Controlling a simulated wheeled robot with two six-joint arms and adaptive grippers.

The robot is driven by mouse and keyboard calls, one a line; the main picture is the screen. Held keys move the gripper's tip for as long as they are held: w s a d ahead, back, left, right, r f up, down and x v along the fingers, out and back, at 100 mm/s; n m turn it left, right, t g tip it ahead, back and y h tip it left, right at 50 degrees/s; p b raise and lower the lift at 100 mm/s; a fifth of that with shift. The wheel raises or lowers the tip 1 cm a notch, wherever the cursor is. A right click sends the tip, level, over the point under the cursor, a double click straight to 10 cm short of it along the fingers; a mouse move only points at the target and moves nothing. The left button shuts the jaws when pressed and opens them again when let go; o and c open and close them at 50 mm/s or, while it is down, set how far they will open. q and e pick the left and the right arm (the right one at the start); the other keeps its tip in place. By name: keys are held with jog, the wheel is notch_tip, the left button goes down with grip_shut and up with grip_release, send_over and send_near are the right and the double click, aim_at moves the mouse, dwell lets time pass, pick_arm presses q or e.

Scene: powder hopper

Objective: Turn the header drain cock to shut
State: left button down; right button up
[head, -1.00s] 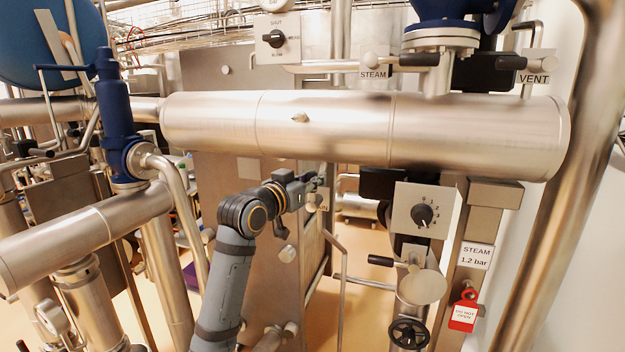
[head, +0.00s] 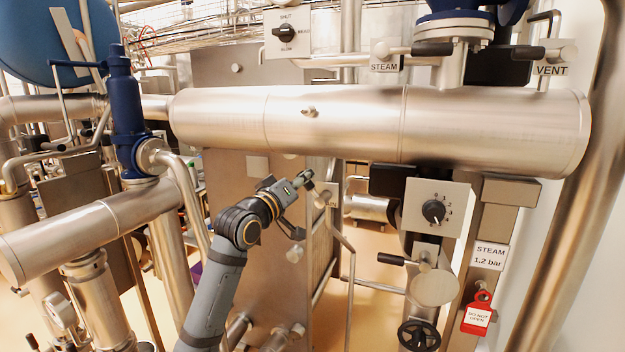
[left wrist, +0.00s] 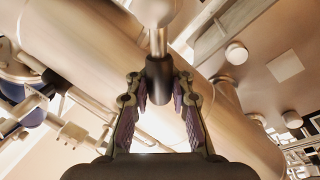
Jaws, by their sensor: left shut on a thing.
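The header drain cock (head: 321,198) is a small metal valve under the big horizontal header pipe (head: 340,118), beside a partly hidden label plate (head: 332,203). My left gripper (head: 305,182) is at the cock and covers part of it. In the left wrist view, the cock's lever has a metal stem (left wrist: 157,42) and a black grip (left wrist: 159,82). The black grip lies between the fingers of my left gripper (left wrist: 158,92), which are shut on it. The cock's exact angle is hard to read in the head view. My right gripper is not in view.
The steam lever (head: 432,48) and vent lever (head: 530,54) sit above the header. A bent pipe (head: 180,180) stands near my left arm.

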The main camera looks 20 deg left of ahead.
pick_arm(q)
notch_tip(320, 180, down, 7)
jog(key=a+n+t+y+b, duration=0.1)
jog(key=a+n+y+b, duration=0.1)
jog(key=n, duration=1.1)
jog(key=shift+a+n+y+b, duration=0.25)
jog(key=shift+n+y+b, duration=0.25)
jog(key=shift+y, duration=0.5)
jog(key=c, duration=1.3)
grip_release()
jog(key=shift+s, duration=0.2)
jog(key=shift+o, duration=0.7)
jog(key=shift+r, duration=0.2)
jog(key=shift+s, duration=0.1)
jog(key=s+f, duration=0.2)
jog(key=s, duration=0.9)
jog(key=shift+s+f, duration=0.25)
jog(key=shift+f, duration=0.05)
